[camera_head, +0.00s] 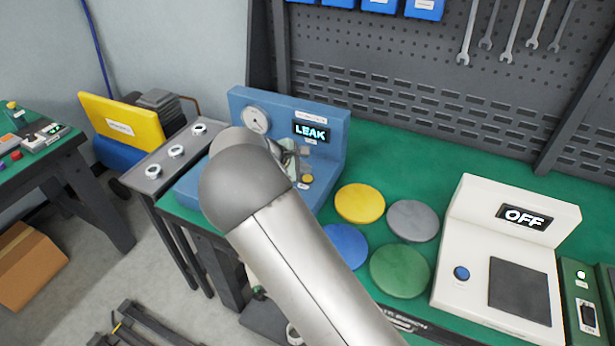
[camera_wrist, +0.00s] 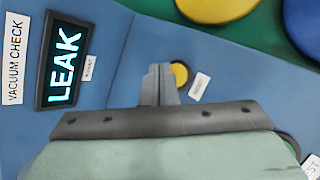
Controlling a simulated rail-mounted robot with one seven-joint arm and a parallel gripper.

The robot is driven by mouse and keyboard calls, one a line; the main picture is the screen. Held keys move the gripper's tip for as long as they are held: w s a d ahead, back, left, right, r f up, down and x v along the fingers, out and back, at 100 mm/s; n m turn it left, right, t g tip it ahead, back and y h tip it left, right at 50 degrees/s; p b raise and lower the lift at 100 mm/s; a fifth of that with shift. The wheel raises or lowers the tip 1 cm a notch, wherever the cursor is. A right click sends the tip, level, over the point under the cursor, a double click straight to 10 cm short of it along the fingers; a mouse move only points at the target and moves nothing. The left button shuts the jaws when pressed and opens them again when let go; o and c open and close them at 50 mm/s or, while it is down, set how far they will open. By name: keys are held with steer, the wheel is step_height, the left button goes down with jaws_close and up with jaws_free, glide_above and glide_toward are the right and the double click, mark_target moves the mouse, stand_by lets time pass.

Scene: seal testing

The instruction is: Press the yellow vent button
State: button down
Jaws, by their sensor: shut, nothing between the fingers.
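The yellow vent button (camera_wrist: 181,73) sits on the blue vacuum-check tester, beside a small white label too blurred to read. It also shows small in the head view (camera_head: 307,179). My gripper (camera_wrist: 160,70) is shut and empty, with its fingertips just left of the button in the wrist view and overlapping its left edge. I cannot tell whether they touch it. In the head view my gripper is mostly hidden behind my arm. The blue tester (camera_head: 330,160) has a round gauge (camera_head: 256,119) and a display (camera_wrist: 63,62) reading LEAK.
Yellow (camera_head: 360,203), grey (camera_head: 412,221), blue (camera_head: 346,246) and green (camera_head: 400,271) discs lie on the green bench right of the tester. A white device (camera_head: 470,290) reads OFF. In the wrist view, a round dark-rimmed part (camera_wrist: 290,143) is partly hidden by my gripper.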

mark_target(305, 179)
steer(key=shift+r+p, duration=1.6)
steer(key=shift+r, duration=0.95)
steer(key=shift+d, duration=0.1)
steer(key=s+d+r+m+g+y, duration=0.2)
steer(key=s+d+m, duration=0.2)
steer(key=s+d, duration=0.3)
steer(key=s+d+r+m+g+y, duration=0.1)
steer(key=s+d+r+m+g, duration=0.2)
steer(key=s+d+m, duration=0.4)
steer(key=s+d+r+m+y, duration=0.1)
steer(key=s+d+m, duration=0.1)
steer(key=s, duration=1)
steer(key=s+d+m+y, duration=0.2)
steer(key=s+d+m, duration=0.1)
steer(key=s, duration=0.9)
steer(key=shift+s+r+m+g+y, duration=0.15)
steer(key=shift+r+m+g+y, duration=0.2)
steer(key=shift+m, duration=0.55)
